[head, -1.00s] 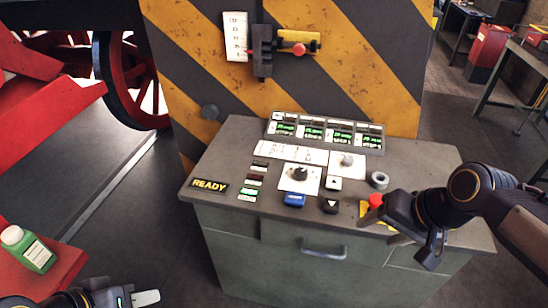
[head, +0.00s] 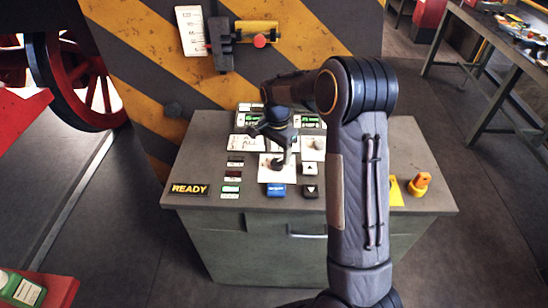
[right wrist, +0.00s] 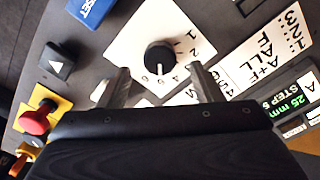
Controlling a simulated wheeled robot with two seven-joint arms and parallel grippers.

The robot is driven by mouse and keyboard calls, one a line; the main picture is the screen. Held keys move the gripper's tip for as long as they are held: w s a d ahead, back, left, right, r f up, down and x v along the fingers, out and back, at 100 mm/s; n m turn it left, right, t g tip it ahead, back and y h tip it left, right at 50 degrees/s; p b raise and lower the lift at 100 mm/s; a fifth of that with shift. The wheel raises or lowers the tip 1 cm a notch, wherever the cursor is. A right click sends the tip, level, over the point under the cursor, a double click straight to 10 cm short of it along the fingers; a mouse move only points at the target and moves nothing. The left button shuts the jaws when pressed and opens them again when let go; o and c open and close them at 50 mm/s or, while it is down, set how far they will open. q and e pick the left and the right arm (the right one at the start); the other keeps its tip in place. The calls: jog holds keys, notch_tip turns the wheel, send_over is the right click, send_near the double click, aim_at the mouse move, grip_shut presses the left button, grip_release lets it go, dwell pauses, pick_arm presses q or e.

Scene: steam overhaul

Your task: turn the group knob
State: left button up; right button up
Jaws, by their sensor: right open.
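The group knob (right wrist: 160,56) is a round black knob on a white plate (right wrist: 128,42) with numbers around it, in the right wrist view. In the head view its white plate (head: 268,174) shows on the console top, with the knob partly covered by my gripper. My right gripper (head: 276,158) is over the plate, pointing down. In the right wrist view my right gripper's fingers (right wrist: 159,70) are spread, one toward each side of the knob, with nothing between them gripped. Contact with the knob cannot be told. My left gripper is out of view.
A blue button (head: 276,190) and black arrow buttons (head: 310,191) sit close to the knob. A red button (right wrist: 36,121) on yellow and an orange key-like part (head: 420,182) are farther right on the console (head: 200,140). A second knob plate (head: 313,148) stands behind.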

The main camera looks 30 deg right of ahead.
aim_at(277, 162)
jog(key=shift+f, duration=1.95)
jog(key=c, duration=1)
